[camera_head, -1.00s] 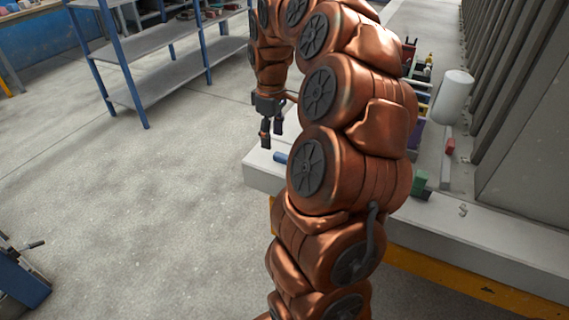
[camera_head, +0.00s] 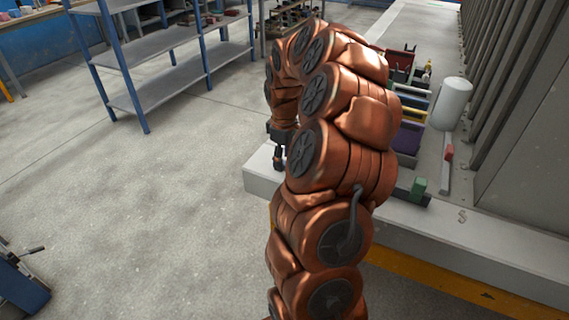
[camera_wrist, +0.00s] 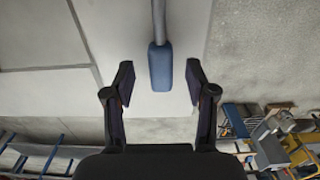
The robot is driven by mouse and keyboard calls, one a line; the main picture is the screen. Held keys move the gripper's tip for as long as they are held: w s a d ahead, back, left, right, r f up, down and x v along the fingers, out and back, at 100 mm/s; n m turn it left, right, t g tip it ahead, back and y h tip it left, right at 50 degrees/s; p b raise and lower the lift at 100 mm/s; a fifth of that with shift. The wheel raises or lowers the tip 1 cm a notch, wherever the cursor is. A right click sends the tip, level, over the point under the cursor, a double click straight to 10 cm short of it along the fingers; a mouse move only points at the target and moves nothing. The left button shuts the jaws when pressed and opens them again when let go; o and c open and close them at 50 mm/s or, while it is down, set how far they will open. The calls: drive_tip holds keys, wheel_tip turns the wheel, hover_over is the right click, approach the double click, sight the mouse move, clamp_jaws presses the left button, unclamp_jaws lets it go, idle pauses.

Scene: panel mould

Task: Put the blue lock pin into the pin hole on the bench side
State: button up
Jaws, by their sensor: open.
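The blue lock pin shows in the wrist view with a blue grip (camera_wrist: 160,66) and a grey shaft (camera_wrist: 159,22) running up to the picture's top edge. My gripper (camera_wrist: 160,82) is open, with one dark finger on each side of the line of the pin. The grip's near end lies about level with the fingertips, with a gap on both sides. In the head view my gripper (camera_head: 278,162) is low over the bench's near left corner, partly behind my arm. The pin is hidden there. I cannot make out the pin hole in either view.
The pale bench (camera_head: 262,181) carries a white cylinder (camera_head: 452,103), a red block (camera_head: 449,152), a green block (camera_head: 418,186) and several coloured pieces right of my arm. Tall grey panels stand at right.

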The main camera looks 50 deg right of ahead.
drive_tip(key=shift+f, duration=0.35)
clamp_jaws()
drive_tip(key=shift+r, duration=0.1)
idle(0.3)
